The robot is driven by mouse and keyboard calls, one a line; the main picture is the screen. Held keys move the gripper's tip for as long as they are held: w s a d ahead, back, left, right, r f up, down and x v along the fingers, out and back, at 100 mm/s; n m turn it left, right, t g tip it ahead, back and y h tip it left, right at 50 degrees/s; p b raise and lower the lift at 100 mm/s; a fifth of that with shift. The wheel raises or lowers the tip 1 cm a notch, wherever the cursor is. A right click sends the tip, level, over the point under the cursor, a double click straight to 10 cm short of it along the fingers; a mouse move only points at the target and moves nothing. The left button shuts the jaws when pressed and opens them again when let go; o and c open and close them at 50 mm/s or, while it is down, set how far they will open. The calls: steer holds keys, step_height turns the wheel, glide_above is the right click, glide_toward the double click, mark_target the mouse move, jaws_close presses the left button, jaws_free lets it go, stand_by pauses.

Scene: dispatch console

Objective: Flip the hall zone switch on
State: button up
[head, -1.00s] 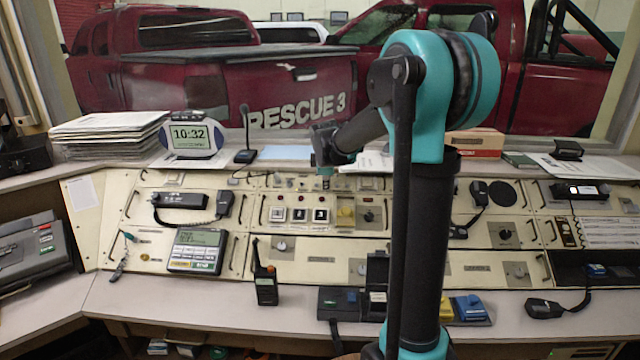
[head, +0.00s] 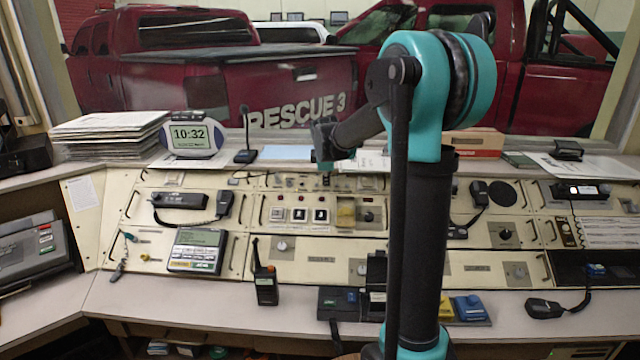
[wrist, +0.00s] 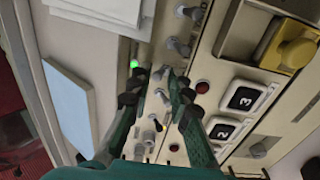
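A row of small metal toggle switches runs along the upper console panel. In the wrist view they include a switch (wrist: 178,46) beyond my fingertips, a switch (wrist: 163,97) between my fingers and another (wrist: 155,121) nearer the palm. No zone label is legible, so I cannot tell which is the hall switch. A green lamp (wrist: 134,63) is lit beside the left fingertip. My gripper (wrist: 159,80) has its two fingers apart, straddling part of the row, with nothing held. Contact with a switch is unclear. In the head view my gripper (head: 326,173) is small, over the panel's top edge.
Red lamps (wrist: 202,86) and numbered square buttons (wrist: 243,97) lie right of the row. A yellow button (wrist: 294,53) sits in a housing at upper right. A blue sheet (wrist: 70,92) lies on the shelf at left. A desk microphone (head: 246,155) stands left of my gripper.

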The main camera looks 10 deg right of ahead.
steer(key=shift+v, duration=3)
steer(key=shift+f, duration=0.1)
